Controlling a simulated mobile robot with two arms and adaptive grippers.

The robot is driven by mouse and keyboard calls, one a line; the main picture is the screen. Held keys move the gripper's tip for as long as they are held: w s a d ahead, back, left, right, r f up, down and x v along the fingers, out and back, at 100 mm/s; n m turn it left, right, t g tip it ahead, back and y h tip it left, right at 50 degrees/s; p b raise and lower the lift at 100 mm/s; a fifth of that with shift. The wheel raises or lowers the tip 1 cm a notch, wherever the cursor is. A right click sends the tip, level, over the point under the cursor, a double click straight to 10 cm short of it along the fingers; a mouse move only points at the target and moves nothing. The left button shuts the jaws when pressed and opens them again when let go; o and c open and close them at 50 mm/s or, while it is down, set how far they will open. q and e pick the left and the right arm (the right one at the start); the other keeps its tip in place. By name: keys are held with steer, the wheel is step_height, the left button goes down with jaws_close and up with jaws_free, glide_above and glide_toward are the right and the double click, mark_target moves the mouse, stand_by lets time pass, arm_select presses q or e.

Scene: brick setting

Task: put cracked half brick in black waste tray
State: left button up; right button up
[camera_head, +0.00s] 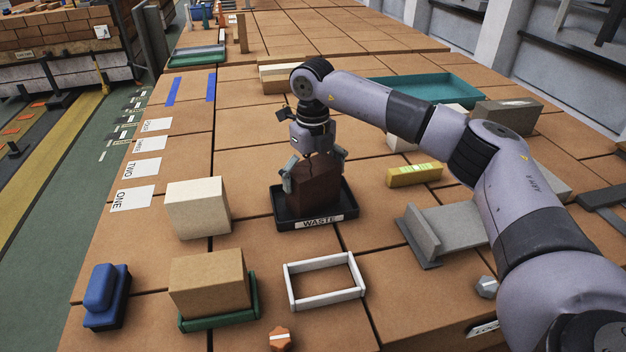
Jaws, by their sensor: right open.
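The cracked half brick (313,187) is dark red-brown with a dark line down its face. It stands in the black waste tray (285,222), which has a white label reading WASTE on its front edge. My right gripper (315,172) is directly above, pointing down, with its fingers on either side of the brick's upper part. The fingers are open; whether they touch the brick is hard to tell. The brick's underside is hidden by the tray's front wall. My left gripper is not in view.
A cream block (197,207) stands left of the tray. A tan brick (208,283) sits on a green base in front. A white frame (323,281), a blue tool (106,296), a grey angled piece (445,235) and a yellow level (414,174) lie around. A teal tray (455,91) is behind my right arm.

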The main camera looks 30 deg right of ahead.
step_height(320, 180, up, 11)
steer(key=b, duration=0.3)
steer(key=shift+f, duration=0.2)
steer(key=shift+r, duration=0.35)
